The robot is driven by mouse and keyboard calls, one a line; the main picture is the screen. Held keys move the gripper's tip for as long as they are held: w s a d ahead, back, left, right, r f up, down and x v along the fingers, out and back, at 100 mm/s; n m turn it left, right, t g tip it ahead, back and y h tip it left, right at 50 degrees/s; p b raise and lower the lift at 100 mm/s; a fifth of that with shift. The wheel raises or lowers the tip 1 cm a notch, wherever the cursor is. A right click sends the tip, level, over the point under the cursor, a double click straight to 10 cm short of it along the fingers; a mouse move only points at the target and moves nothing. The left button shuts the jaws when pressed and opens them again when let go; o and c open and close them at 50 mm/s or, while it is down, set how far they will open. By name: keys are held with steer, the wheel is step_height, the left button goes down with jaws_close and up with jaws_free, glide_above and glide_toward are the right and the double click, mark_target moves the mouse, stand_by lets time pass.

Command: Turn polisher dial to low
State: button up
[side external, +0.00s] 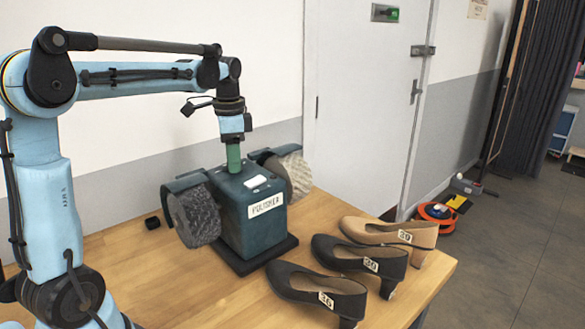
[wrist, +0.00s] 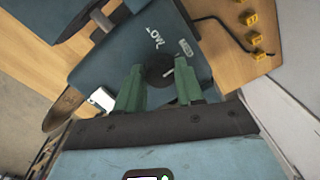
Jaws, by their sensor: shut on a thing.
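The dark green polisher (side external: 247,222) stands on the wooden table, with a grey buffing wheel (side external: 195,217) and a paler one (side external: 295,172) at its sides. My gripper (side external: 233,158) points down onto its top, and the dial is hidden in the side view. In the wrist view, the round black dial (wrist: 158,72) lies between the green fingers of my gripper (wrist: 160,78), which is shut on it. A pale pointer mark shows near the dial's right edge. The word LOW (wrist: 155,38) is on the housing nearby, with a small white label (wrist: 185,47) to its right.
Two black shoes (side external: 315,288) (side external: 360,255) and a tan shoe (side external: 390,236) with number tags stand along the table's right side. A white piece (side external: 256,182) is on the polisher's top.

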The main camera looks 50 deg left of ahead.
steer(key=shift+n, duration=0.4)
steer(key=n, duration=0.5)
steer(key=shift+w, duration=0.1)
steer(key=n, duration=0.6)
steer(key=shift+g, duration=0.3)
steer(key=o, duration=1)
steer(key=shift+o, duration=0.2)
steer(key=shift+r, duration=0.15)
step_height(320, 180, up, 12)
steer(key=shift+w+d, duration=0.2)
steer(key=shift+d, duration=0.1)
